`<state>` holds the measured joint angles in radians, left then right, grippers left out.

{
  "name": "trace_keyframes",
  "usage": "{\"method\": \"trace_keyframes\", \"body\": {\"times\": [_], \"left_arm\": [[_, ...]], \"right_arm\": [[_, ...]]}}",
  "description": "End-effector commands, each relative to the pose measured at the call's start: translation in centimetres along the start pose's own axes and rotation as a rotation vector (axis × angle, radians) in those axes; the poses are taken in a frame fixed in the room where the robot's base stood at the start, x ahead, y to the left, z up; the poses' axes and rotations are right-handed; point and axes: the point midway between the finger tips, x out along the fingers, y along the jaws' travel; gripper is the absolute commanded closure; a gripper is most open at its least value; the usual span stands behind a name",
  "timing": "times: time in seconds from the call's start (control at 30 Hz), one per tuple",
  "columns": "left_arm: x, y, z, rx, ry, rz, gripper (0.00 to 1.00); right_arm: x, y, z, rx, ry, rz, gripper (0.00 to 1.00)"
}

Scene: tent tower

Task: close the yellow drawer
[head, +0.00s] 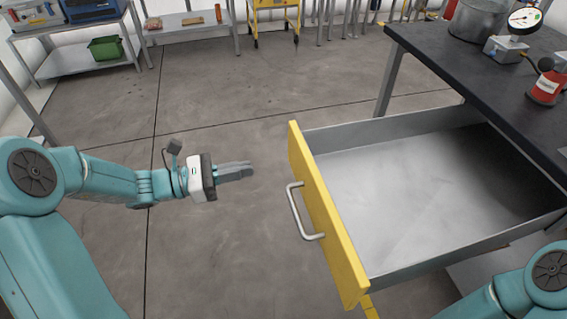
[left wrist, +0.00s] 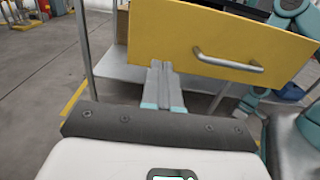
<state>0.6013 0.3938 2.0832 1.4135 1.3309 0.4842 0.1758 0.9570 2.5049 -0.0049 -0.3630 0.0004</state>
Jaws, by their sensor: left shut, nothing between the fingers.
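The yellow drawer (head: 329,222) is pulled out from under the dark-topped workbench on the right. Its grey inside looks empty, and its right part is hidden under the bench top. A metal bar handle (head: 304,212) is on its yellow front. My left gripper (head: 250,170) is shut and empty, to the left of the drawer front and apart from it. In the left wrist view the shut fingers (left wrist: 158,66) point toward the yellow front (left wrist: 180,35), left of the handle (left wrist: 228,62). My right gripper is not in view; only part of my right arm shows at the bottom right.
The dark workbench (head: 450,62) carries a metal pot (head: 478,20), a pressure gauge (head: 524,19) and a red bottle (head: 546,88). A shelf with a green bin (head: 105,49) stands at the back left. The floor (head: 235,120) left of the drawer is clear.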

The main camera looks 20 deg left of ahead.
Motion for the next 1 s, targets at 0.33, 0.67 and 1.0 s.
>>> {"method": "trace_keyframes", "body": {"times": [0.33, 0.67, 1.0], "left_arm": [[7.3, -0.1, -0.2, 0.000, 0.001, -0.008, 1.00], [9.6, 0.2, -0.1, 0.000, 0.002, -0.006, 1.00], [9.6, 0.2, -0.1, 0.000, 0.002, -0.006, 1.00]], "right_arm": [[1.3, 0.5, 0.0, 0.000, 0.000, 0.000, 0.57], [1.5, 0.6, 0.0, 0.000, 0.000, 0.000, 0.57], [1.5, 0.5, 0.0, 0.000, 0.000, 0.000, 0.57]]}}
